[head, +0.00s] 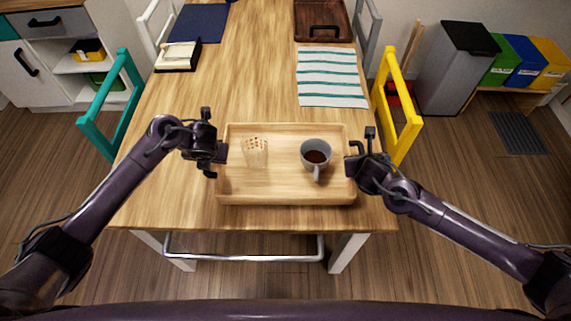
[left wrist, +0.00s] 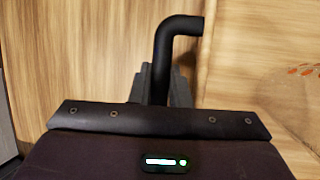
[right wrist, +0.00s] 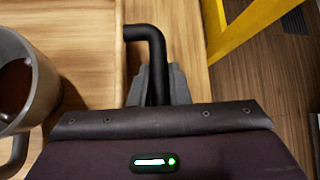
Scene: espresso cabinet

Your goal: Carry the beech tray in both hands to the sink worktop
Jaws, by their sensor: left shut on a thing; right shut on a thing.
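The beech tray (head: 280,197) is at the near end of the wooden table, bearing a patterned glass (head: 254,152) and a grey mug (head: 316,157) of dark liquid. My left gripper (head: 219,153) is shut on the tray's black left handle (left wrist: 168,55). My right gripper (head: 353,160) is shut on the black right handle (right wrist: 152,60). The mug shows at the left of the right wrist view (right wrist: 38,85); the glass shows faintly in the left wrist view (left wrist: 300,100). I cannot tell whether the tray touches the table. The sink worktop is not identifiable.
A striped cloth (head: 332,78), a dark brown tray (head: 322,20) and a navy mat (head: 200,23) lie farther back on the table (head: 245,75). A teal chair (head: 112,105) stands left and a yellow chair (head: 398,110) right. Bins (head: 455,70) stand at the right wall.

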